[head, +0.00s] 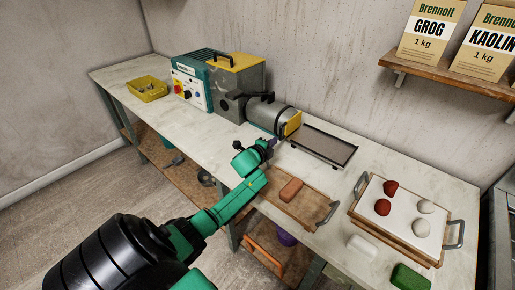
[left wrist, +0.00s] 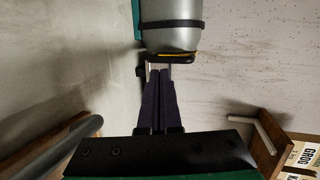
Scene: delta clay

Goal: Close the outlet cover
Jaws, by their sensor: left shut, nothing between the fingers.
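The clay machine has a grey barrel (head: 268,114) lying along the bench. The outlet cover (head: 293,123), a yellow plate, shows at the barrel's right end; I cannot tell how far it stands open. My left gripper (head: 272,143) is shut and empty, just in front of the outlet end. In the left wrist view the dark fingers (left wrist: 159,72) are together, with their tips close below the outlet's dark rim and thin yellow edge (left wrist: 187,54). I cannot tell whether they touch it. The barrel (left wrist: 170,30) fills the top there. My right gripper is not in view.
A dark flat tray (head: 322,145) lies right of the outlet. A wooden board (head: 303,211) with a reddish clay block (head: 291,190) is nearer. A tray with clay balls (head: 440,237) stands at the right. A yellow bin (head: 148,92) is far left.

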